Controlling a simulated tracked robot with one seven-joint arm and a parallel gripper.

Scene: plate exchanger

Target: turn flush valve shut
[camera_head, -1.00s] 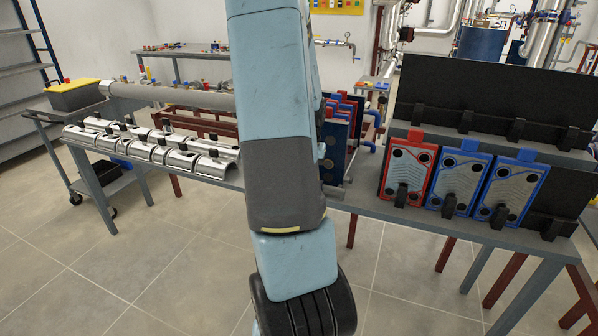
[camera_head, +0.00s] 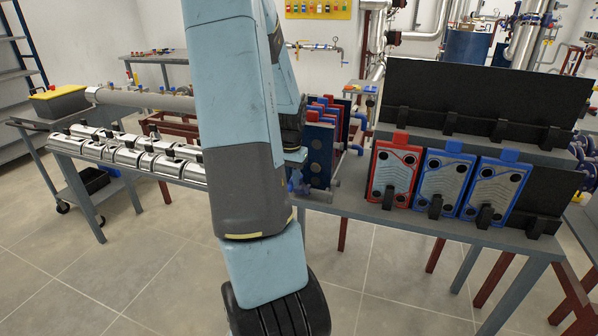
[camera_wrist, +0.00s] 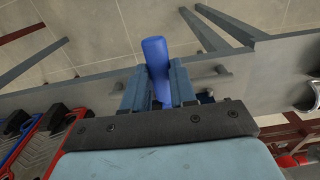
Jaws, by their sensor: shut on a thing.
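A blue valve handle (camera_wrist: 155,55) stands between the two fingers of my gripper (camera_wrist: 156,82) in the wrist view. The fingers are closed on both sides of it, and its rounded end sticks out past the fingertips. The valve body under the handle is hidden by the gripper. In the head view my gripper (camera_head: 298,186) is small and partly hidden behind my arm. It is low at the left side of the plate exchanger (camera_head: 321,150), over the bench.
The grey bench (camera_head: 345,198) carries chrome pipe shells (camera_head: 130,155) at left. A red-framed plate (camera_head: 396,172) and two blue-framed plates (camera_head: 441,182) stand in a black rack at right. A cart with a yellow-lidded box (camera_head: 60,100) stands far left. Open floor lies in front.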

